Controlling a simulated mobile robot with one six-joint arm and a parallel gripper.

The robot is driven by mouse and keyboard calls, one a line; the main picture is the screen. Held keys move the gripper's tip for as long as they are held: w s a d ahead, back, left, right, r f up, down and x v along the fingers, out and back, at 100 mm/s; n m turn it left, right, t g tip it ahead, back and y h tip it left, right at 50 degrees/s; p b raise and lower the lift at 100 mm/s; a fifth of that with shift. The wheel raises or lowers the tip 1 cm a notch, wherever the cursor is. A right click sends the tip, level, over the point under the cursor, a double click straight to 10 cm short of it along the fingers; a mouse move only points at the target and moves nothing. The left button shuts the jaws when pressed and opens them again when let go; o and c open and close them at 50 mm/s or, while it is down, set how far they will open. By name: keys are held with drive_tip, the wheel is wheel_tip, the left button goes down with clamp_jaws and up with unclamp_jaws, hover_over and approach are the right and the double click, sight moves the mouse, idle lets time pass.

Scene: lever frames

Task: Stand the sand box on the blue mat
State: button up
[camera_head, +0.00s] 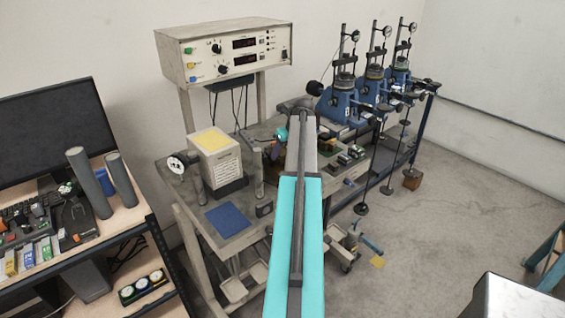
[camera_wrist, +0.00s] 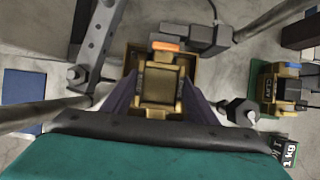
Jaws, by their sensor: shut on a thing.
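The blue mat (camera_head: 228,220) lies flat and bare on the front left of the workbench, left of my arm. A blue patch, likely the same mat, shows at the left edge of the wrist view (camera_wrist: 22,86). My gripper (camera_wrist: 158,84) is shut on a yellow-brown box (camera_wrist: 160,92) with an orange piece at its top, one dark finger on each side. No label shows on this box, so I cannot read whether it is the sand box. In the head view my arm hides most of the gripper and held box.
A similar box marked CLAY (camera_wrist: 275,88) stands to the right, near a black 1 kg block (camera_wrist: 287,152). Metal posts rise around the gripper. A white block with a yellow top (camera_head: 216,155) stands behind the mat. Blue test devices (camera_head: 345,105) stand at the back right.

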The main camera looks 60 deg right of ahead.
drive_tip(key=shift+w+r+p, duration=0.1)
drive_tip(key=shift+r+p, duration=0.6)
drive_tip(key=shift+r, duration=0.55)
